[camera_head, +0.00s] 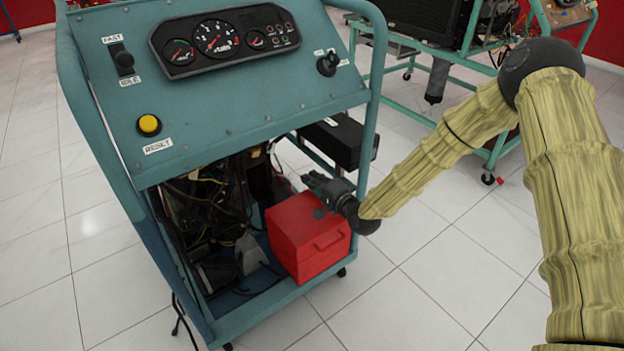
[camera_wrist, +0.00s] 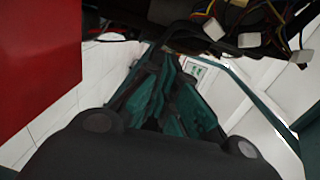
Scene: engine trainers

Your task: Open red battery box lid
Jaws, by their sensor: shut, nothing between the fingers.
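The red battery box (camera_head: 312,256) sits on the lower shelf of the teal engine trainer, at its right front corner. Its lid (camera_head: 295,217) looks down on the box, and a handle shows on the box's front face. My gripper (camera_head: 313,181) is at the back right edge of the box top, at about lid height, and partly covers that corner. Its teal and black fingers are shut and empty in the wrist view (camera_wrist: 163,95). There the red box (camera_wrist: 38,65) fills the upper left, apart from the fingers. I cannot tell whether the gripper touches the lid.
The trainer's sloping gauge panel (camera_head: 225,75) overhangs the shelf. Its right upright (camera_head: 371,105) stands close to my gripper. A black box (camera_head: 340,140) is behind the gripper. Wires and engine parts (camera_head: 215,200) lie left of the battery box. The tiled floor (camera_head: 430,270) at the right is clear.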

